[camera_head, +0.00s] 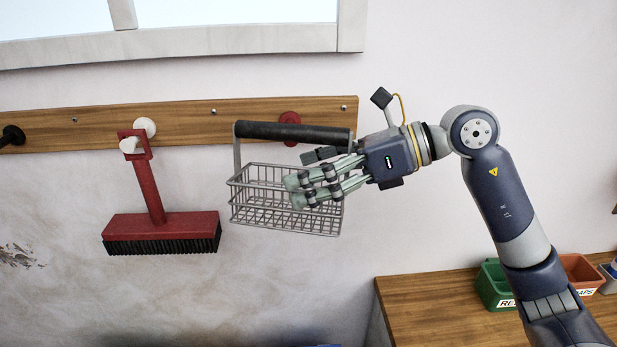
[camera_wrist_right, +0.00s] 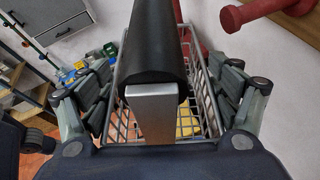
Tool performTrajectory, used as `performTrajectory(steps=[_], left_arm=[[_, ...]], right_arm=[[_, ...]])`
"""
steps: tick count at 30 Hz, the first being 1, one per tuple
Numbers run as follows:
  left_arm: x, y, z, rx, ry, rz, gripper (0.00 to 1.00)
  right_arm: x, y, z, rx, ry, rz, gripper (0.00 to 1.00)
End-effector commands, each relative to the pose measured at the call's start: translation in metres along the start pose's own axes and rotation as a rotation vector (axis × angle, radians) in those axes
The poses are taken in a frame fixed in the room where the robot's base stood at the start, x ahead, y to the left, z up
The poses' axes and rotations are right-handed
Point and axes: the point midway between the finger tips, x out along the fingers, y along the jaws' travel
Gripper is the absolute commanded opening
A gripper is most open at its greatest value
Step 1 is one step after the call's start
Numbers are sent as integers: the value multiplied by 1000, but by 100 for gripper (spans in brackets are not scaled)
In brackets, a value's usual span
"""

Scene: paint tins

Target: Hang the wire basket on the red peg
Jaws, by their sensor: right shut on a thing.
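The wire basket (camera_head: 285,222), grey mesh with a thick black handle (camera_head: 290,132), hangs upright in my right gripper (camera_head: 298,190) in front of the wall. The gripper comes in from the right and is shut on the basket, with fingers on both sides of it. The right wrist view shows the handle (camera_wrist_right: 155,50) running away from the palm between the fingers. The red peg (camera_head: 289,117) is on the wooden rail, partly hidden behind the handle. In the wrist view the red peg (camera_wrist_right: 233,18) stands to the right of the handle, apart from it. My left gripper is out of view.
The wooden rail (camera_head: 85,128) also carries a black peg (camera_head: 12,135) and a white peg (camera_head: 145,127), from which a red brush (camera_head: 160,226) hangs. A window is above. A wooden bench (camera_head: 440,300) with green (camera_head: 493,284) and orange (camera_head: 582,270) bins is at the lower right.

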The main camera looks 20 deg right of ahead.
Motion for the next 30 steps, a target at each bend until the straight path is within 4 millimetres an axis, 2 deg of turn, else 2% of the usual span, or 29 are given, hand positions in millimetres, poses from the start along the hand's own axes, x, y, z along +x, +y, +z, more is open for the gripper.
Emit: performTrajectory(steps=[30], left_arm=[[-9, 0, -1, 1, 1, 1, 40]], right_arm=[[12, -57, 14, 0, -2, 1, 70]])
